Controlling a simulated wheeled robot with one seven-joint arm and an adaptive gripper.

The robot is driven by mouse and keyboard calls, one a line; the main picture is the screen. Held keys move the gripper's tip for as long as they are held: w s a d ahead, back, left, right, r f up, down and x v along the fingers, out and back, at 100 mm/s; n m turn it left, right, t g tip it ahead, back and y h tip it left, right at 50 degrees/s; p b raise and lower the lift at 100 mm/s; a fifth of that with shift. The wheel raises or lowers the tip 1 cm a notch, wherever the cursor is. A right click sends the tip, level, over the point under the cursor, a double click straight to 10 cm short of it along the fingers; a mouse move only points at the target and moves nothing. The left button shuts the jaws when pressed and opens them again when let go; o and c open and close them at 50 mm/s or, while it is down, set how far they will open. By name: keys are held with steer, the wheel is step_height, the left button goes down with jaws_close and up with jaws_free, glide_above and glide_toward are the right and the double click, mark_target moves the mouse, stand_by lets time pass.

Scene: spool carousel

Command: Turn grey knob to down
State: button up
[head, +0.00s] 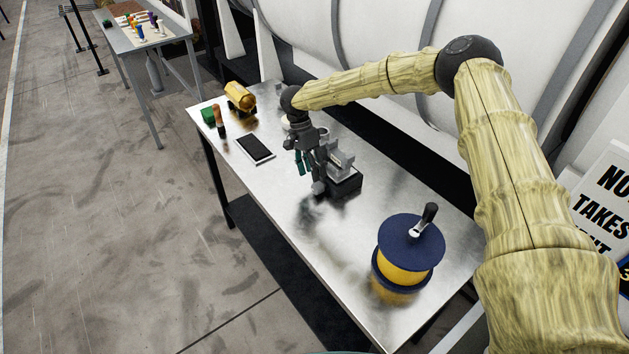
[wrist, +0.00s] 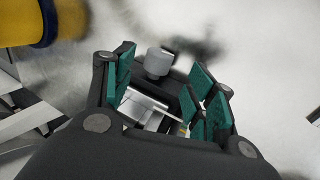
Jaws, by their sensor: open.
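The grey knob (head: 318,187) is a short cylinder at the near left side of a small grey device with a black base (head: 346,184) on the metal table. In the wrist view the knob (wrist: 158,61) shows just beyond the fingers, with its round end toward the camera. My gripper (head: 307,165) is above the table beside the device, and its teal-padded fingers are open and apart. In the wrist view the gripper (wrist: 163,82) has the device's silver and black parts between its fingers. I see no clear contact with the knob. Any mark on the knob is too small to tell.
A blue and yellow spool with a crank (head: 405,262) stands at the table's near end. A white tank (head: 360,40) lies behind the table.

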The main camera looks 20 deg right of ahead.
steer(key=v, duration=0.6)
steer(key=shift+r, duration=0.2)
steer(key=shift+w, duration=0.1)
